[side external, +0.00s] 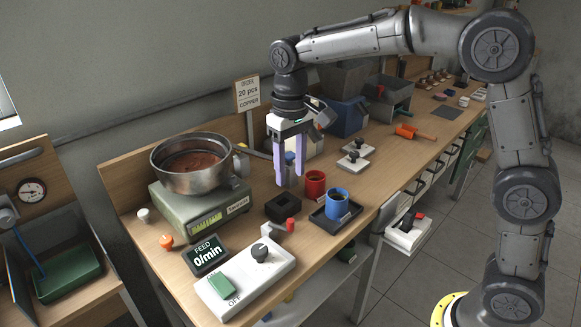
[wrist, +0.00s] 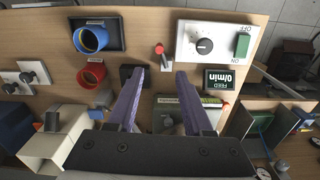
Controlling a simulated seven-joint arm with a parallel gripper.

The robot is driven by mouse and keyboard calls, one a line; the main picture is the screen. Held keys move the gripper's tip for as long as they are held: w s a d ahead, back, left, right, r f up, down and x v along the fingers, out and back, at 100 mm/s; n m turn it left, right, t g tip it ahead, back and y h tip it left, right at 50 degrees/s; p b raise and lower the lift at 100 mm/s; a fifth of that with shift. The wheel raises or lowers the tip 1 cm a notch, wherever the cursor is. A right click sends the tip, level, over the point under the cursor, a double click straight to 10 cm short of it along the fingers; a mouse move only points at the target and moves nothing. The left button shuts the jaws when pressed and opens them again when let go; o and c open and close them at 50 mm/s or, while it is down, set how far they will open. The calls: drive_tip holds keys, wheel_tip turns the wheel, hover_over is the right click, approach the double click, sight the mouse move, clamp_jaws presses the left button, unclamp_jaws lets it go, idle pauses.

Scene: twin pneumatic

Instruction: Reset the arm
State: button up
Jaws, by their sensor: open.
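My gripper (side external: 288,168) hangs above the workbench with its two purple fingers pointing down. In the wrist view the fingers (wrist: 153,84) stand apart with nothing between them. The arm is bent over the bench from the right. In the side view the gripper is to the right of the metal bowl and behind the red cup. I cannot tell its exact height above the bench.
A metal bowl (side external: 191,178) sits on a green scale (side external: 205,213) at left. A red cup (side external: 315,184), a blue cup (side external: 337,201) on a dark tray (side external: 325,222), a black block (side external: 283,207), a red-topped lever (side external: 291,225) and a white switch panel (side external: 222,303) stand nearby.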

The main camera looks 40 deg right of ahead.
drive_tip(key=s+d+r+t, duration=0.2)
drive_tip(key=s+d+r, duration=0.1)
drive_tip(key=s+r, duration=0.25)
drive_tip(key=s+d+r+t, duration=0.1)
drive_tip(key=s+d+r, duration=0.25)
drive_tip(key=s, duration=0.35)
drive_tip(key=s+f+t, duration=0.1)
drive_tip(key=s+f, duration=0.3)
drive_tip(key=s, duration=0.2)
drive_tip(key=s+d+f+t, duration=0.1)
drive_tip(key=s+f, duration=0.3)
drive_tip(key=s, duration=0.3)
drive_tip(key=shift+s+f+t, duration=0.15)
drive_tip(key=shift+s+t, duration=0.05)
drive_tip(key=shift+t, duration=0.1)
drive_tip(key=shift+d, duration=0.1)
